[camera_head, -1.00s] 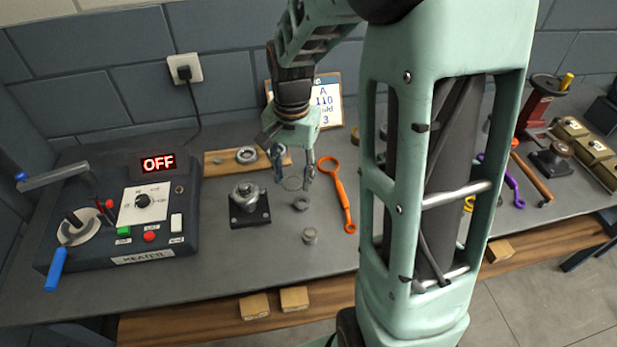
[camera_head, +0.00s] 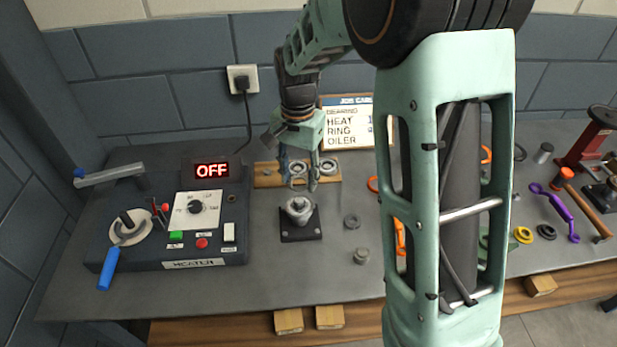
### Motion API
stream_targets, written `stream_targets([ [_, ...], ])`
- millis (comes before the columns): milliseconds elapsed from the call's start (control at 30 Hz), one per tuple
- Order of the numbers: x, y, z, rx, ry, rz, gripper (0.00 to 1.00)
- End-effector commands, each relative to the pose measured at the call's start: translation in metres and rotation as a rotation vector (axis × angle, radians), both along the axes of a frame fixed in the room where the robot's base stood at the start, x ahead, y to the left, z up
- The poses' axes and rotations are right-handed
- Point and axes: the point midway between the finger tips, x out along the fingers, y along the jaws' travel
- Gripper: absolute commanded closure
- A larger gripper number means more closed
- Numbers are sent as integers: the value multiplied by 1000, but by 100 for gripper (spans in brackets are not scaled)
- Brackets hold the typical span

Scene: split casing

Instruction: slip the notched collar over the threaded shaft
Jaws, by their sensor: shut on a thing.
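The threaded shaft (camera_head: 298,203) stands upright, short and silver, on a square black base plate (camera_head: 301,231) on the bench. My gripper (camera_head: 298,184) points down just above the shaft, one finger on each side of its line. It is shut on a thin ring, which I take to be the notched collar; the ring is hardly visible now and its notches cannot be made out. Whether the ring touches the shaft top cannot be told.
Behind, a wooden board (camera_head: 266,175) carries two metal rings. A grey ring (camera_head: 352,222) and a small metal cylinder (camera_head: 361,256) lie right of the plate. The heater box (camera_head: 200,250) stands left, its display reading OFF. My arm hides part of the bench.

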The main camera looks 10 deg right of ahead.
Motion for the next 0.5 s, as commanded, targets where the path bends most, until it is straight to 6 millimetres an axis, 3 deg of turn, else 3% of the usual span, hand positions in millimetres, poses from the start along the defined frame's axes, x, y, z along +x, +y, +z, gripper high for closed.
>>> stream_targets([
  [267, 1, 2, -13, -1, 0, 2, 79],
  [500, 0, 2, -39, -1, 2, 2, 79],
])
